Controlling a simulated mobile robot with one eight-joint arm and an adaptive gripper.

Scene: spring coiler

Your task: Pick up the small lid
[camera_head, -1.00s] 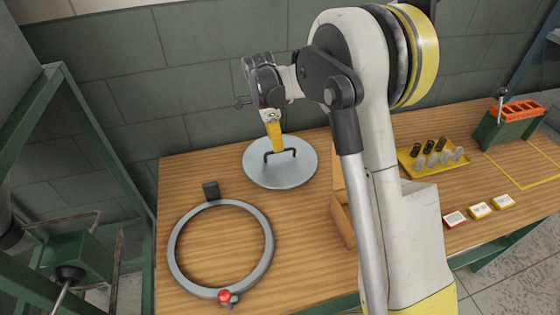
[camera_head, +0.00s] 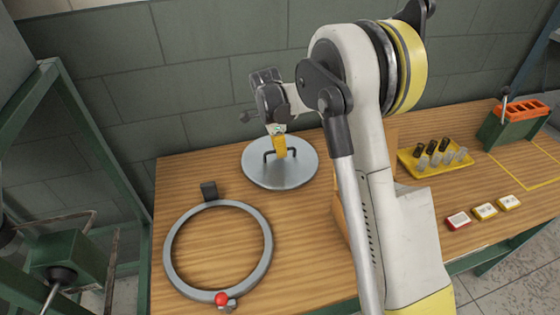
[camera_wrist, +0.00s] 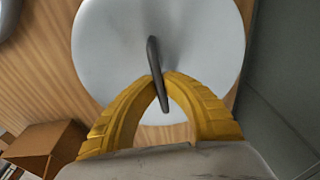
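The small lid is a round, flat grey disc (camera_head: 299,176) with a dark bar handle on top. It lies at the back of the wooden table, and it also fills the upper part of the wrist view (camera_wrist: 105,40). My gripper (camera_head: 280,157) points down at the handle from above. In the wrist view, my yellow fingertips (camera_wrist: 161,76) come together with the dark handle (camera_wrist: 154,58) between them. They look closed on the handle. The lid looks flat on the table.
A grey ring (camera_head: 262,225) with a red knob lies at the front left, beside a small black block (camera_head: 209,190). A wooden box (camera_wrist: 45,145) stands near the lid. At right are a yellow tray (camera_head: 408,166) of cylinders and several small boxes. The wall is close behind.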

